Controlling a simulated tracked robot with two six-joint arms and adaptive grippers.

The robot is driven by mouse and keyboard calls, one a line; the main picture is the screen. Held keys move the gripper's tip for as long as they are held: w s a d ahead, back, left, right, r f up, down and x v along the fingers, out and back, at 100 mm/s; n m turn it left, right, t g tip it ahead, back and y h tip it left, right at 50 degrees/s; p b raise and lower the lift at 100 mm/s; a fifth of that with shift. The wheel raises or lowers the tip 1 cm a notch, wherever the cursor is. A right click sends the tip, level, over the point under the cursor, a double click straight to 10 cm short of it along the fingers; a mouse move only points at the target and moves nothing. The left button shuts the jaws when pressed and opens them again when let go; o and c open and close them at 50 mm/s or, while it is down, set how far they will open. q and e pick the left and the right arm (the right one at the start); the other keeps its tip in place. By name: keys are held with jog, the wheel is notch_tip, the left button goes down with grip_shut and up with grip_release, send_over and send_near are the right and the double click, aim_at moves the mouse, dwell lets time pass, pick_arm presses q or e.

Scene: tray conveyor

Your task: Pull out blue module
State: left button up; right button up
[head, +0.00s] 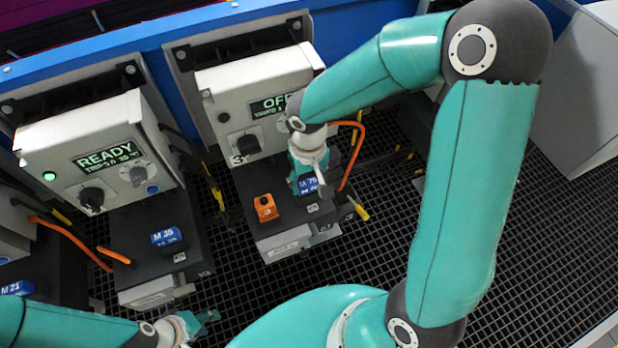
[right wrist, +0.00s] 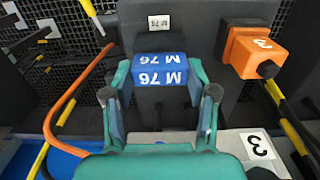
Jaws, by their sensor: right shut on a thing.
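The blue module labelled M 76 (right wrist: 160,68) sits on the dark block of the middle station and shows upside down in the right wrist view. In the head view it is partly covered by my right gripper (head: 307,176). In the right wrist view my right gripper (right wrist: 160,102) has one finger on each side of the blue module and is shut on it. My left gripper (head: 205,325) is low in the head view, apart from the stations, and its jaw opening is not clear.
The middle station's box (head: 255,85) reads OFF. An orange block (head: 265,208) stands beside the module, and an orange cable (head: 357,150) curves on its right. The left station (head: 95,150) reads READY and bears blue module M 35 (head: 166,237). Dark grating (head: 390,220) surrounds them.

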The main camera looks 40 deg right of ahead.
aim_at(308, 182)
jog(key=shift+r+p, duration=1.5)
jog(key=shift+r, duration=0.75)
jog(key=shift+r, duration=0.3)
jog(key=shift+r+p, duration=1.5)
jog(key=shift+r, duration=0.4)
